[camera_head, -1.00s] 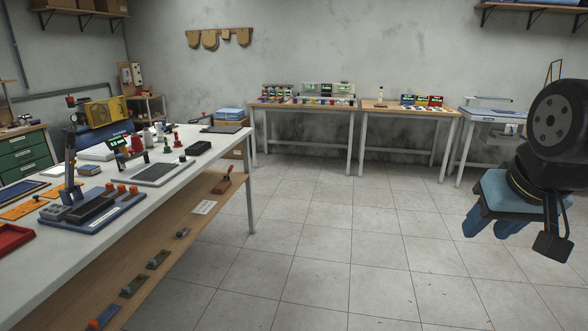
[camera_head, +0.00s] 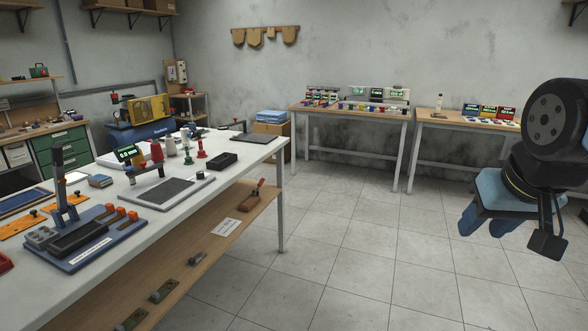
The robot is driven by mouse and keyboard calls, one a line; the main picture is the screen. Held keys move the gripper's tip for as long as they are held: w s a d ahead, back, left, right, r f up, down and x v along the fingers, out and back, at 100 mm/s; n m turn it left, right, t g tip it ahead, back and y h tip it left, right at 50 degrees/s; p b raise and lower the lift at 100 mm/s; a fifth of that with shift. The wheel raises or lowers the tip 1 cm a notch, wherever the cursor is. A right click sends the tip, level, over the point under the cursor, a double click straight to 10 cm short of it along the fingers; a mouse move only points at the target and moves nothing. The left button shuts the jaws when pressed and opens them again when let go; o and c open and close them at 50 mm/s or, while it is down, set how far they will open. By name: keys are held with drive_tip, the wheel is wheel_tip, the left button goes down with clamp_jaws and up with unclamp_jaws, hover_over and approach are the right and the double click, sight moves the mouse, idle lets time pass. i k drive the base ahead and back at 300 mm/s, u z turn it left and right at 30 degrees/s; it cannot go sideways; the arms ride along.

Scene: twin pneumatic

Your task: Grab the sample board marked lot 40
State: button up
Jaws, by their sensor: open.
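No lot number can be read at this size, so I cannot tell which thing is the sample board marked lot 40. Small flat pieces, including a dark one (camera_head: 164,291), lie on the wooden lower shelf (camera_head: 205,262) of the near workbench. Several small coloured items (camera_head: 352,105) stand on the far left table, and box-like coloured items (camera_head: 488,110) stand on the far right table. My gripper (camera_head: 482,229) hangs at the right, open and empty, with blue fingers pointing down. It is over open floor, far from the benches.
The near white workbench (camera_head: 240,152) fills the left side, crowded with a blue fixture (camera_head: 110,243), a grey plate device (camera_head: 170,190) and a black tray (camera_head: 222,161). A green drawer cabinet (camera_head: 62,147) stands behind. The tiled floor (camera_head: 345,240) in the middle is clear.

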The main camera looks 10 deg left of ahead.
sight(176, 137)
drive_tip(key=u, duration=0.25)
drive_tip(key=i, duration=1.15)
drive_tip(key=u, duration=0.8)
drive_tip(key=i, duration=1.3)
drive_tip(key=u, duration=1.05)
drive_tip(key=i, duration=0.2)
drive_tip(key=z, duration=2.45)
drive_tip(key=i, duration=1.75)
